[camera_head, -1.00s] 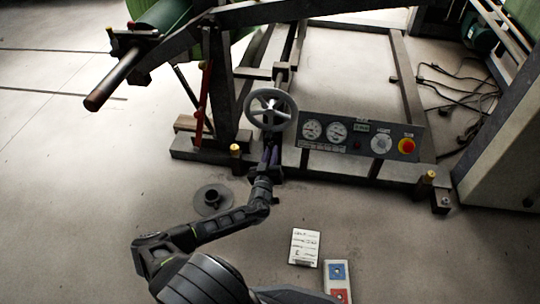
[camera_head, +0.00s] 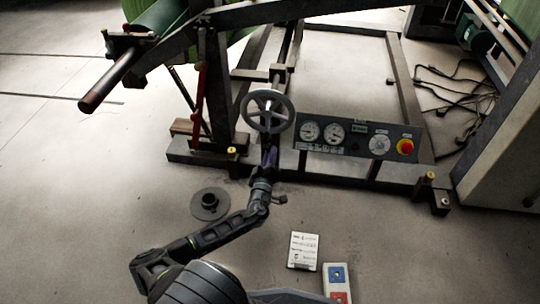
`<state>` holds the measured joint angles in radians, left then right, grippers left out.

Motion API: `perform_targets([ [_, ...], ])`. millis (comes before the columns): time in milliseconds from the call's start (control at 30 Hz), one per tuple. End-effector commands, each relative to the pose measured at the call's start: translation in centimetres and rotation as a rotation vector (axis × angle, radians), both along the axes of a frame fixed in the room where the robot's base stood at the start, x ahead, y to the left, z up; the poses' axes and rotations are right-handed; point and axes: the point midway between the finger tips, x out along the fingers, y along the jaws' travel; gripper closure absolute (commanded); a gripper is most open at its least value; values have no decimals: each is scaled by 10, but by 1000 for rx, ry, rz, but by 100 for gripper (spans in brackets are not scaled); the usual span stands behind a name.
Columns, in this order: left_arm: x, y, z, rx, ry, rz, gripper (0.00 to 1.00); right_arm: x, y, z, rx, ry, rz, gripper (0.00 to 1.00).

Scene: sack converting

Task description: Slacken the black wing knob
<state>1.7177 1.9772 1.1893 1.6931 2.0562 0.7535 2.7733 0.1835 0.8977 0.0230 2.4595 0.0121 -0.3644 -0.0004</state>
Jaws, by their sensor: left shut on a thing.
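My left gripper (camera_head: 267,157) reaches up from below to just under the grey handwheel (camera_head: 267,111) at the front of the machine. Its dark fingers are shut on a small dark thing below the wheel's rim. This fits the black wing knob, but the fingers and wrist hide nearly all of it, so its wings and angle cannot be made out. My right gripper is not in view.
A gauge panel (camera_head: 358,137) with a red stop button (camera_head: 405,146) sits right of the wheel. A round black base (camera_head: 210,204) lies on the floor to the left. A white card (camera_head: 303,251) and a pad with blue and red buttons (camera_head: 337,283) lie in front.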

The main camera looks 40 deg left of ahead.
Motion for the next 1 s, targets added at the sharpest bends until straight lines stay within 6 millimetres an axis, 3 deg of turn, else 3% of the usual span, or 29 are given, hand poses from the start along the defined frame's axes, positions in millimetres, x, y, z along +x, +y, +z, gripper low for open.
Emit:
perform_targets([
  [233, 0, 1, 1, 3, -1, 1, 100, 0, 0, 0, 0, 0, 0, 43],
  [267, 0, 1, 1, 3, -1, 2, 82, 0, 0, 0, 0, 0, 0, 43],
  [500, 0, 1, 1, 3, 0, 2, 62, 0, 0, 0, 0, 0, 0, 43],
  [833, -2, 0, 0, 3, 2, 1, 62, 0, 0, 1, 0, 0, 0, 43],
  [1000, -17, -7, 2, 1, 2, 3, 62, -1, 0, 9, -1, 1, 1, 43],
])
